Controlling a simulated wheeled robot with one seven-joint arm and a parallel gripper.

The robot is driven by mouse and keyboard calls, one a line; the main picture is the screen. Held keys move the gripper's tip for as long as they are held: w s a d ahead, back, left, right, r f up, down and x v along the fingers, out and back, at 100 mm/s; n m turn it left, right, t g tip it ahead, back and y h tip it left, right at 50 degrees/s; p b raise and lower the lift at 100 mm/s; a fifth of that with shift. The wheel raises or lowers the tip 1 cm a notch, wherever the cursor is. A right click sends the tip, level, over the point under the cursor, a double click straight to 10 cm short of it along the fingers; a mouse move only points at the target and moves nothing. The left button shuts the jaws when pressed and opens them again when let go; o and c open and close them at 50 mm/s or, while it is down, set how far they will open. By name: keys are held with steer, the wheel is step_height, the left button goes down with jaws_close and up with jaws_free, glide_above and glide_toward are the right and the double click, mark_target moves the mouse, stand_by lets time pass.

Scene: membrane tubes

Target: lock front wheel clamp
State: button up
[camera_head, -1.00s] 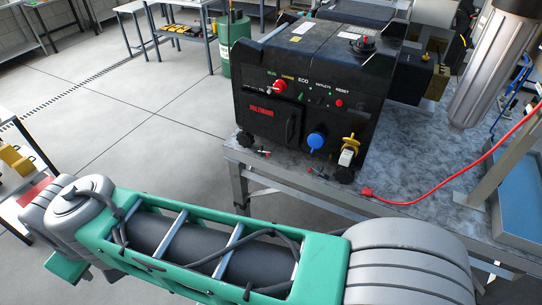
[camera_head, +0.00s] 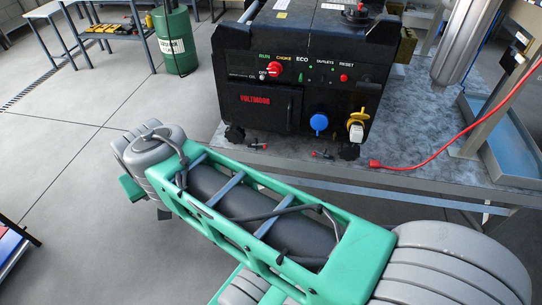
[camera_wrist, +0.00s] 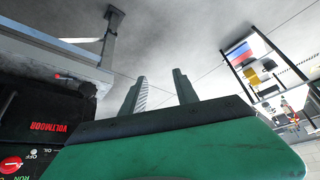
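A black generator (camera_head: 300,75) stands on the metal table. Its dark front wheels (camera_head: 235,133) (camera_head: 349,151) rest near the table's front edge. A small clamp with a red tip (camera_head: 258,146) lies beside the left front wheel, and a second one (camera_head: 322,154) beside the right wheel. I cannot tell whether either is locked. In the wrist view, a red-tipped clamp (camera_wrist: 62,76) shows upside down at the table edge, left of my gripper. My gripper (camera_wrist: 160,78) has its two fingers apart with nothing between them, over the floor.
A red cable (camera_head: 430,160) runs across the table (camera_head: 405,120) to the right. A blue tray (camera_head: 505,150) and a metal post stand at the right. A green barrel (camera_head: 176,42) and a workbench (camera_head: 95,30) are at the back left.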

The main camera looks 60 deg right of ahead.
steer(key=w+d+f+m+t+h+b, duration=0.1)
steer(key=w+d+f+m+h+b, duration=0.3)
steer(key=d+f+b, duration=0.7)
steer(key=m+h+b, duration=1.2)
steer(key=m+b, duration=0.1)
steer(key=b, duration=1.1)
glide_toward(264, 147)
steer(key=shift+g, duration=0.4)
steer(key=x, duration=0.8)
steer(key=shift+w+b, duration=0.1)
steer(key=shift+b, duration=0.25)
steer(key=shift+a, duration=0.1)
steer(key=shift+c, duration=0.4)
jaws_close()
